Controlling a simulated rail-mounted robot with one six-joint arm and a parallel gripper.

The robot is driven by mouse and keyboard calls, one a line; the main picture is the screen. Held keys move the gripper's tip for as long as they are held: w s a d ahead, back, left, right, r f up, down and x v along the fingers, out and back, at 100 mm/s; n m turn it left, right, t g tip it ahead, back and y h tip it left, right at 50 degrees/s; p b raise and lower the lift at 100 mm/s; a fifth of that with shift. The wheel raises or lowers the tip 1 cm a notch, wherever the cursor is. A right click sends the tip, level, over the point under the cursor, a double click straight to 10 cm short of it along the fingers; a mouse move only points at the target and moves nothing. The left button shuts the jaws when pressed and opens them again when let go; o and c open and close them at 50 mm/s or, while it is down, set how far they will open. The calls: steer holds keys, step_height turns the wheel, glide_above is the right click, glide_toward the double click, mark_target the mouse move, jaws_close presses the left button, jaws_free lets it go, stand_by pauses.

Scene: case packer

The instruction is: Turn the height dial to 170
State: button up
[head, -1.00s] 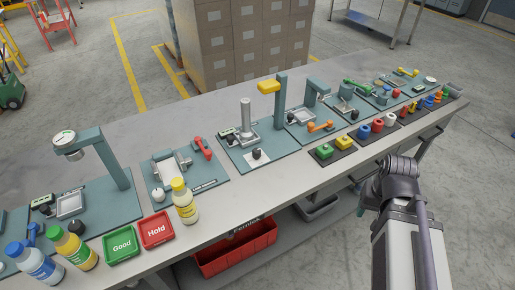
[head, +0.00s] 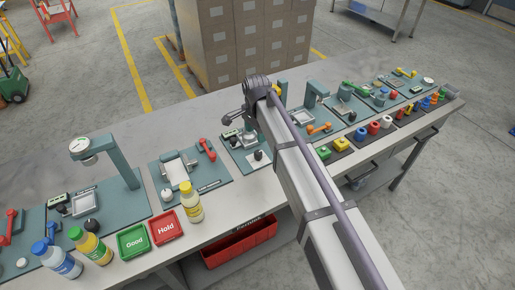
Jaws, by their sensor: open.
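My arm reaches over the bench from the lower right. Its dark end, with my gripper (head: 230,118), hangs above the middle teal station (head: 239,162), left of the arm's elbow; the jaws are small and dark here. A black knob (head: 258,155) stands on a white plate on that station, just below and right of my gripper and apart from it. It looks like the height dial, but its numbers are too small to read. A small display (head: 230,134) sits near it. My arm hides part of this station and its column.
Another black knob (head: 92,225) sits on the left station under a gauge (head: 80,146) on a post. A yellow-capped bottle (head: 190,202), green Good tray (head: 132,241) and red Hold tray (head: 166,228) stand at the front edge. Several coloured pieces line the right side.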

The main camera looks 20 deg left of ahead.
mark_target(258, 152)
steer(key=f+m+b, duration=0.1)
steer(key=f+b, duration=0.4)
steer(key=f+m+b, duration=0.2)
steer(key=f+b, duration=0.4)
steer(key=shift+d+f, duration=0.15)
steer(key=shift+d, duration=0.05)
steer(key=shift+r, duration=0.2)
steer(key=shift+c, duration=0.2)
steer(key=c, duration=0.9)
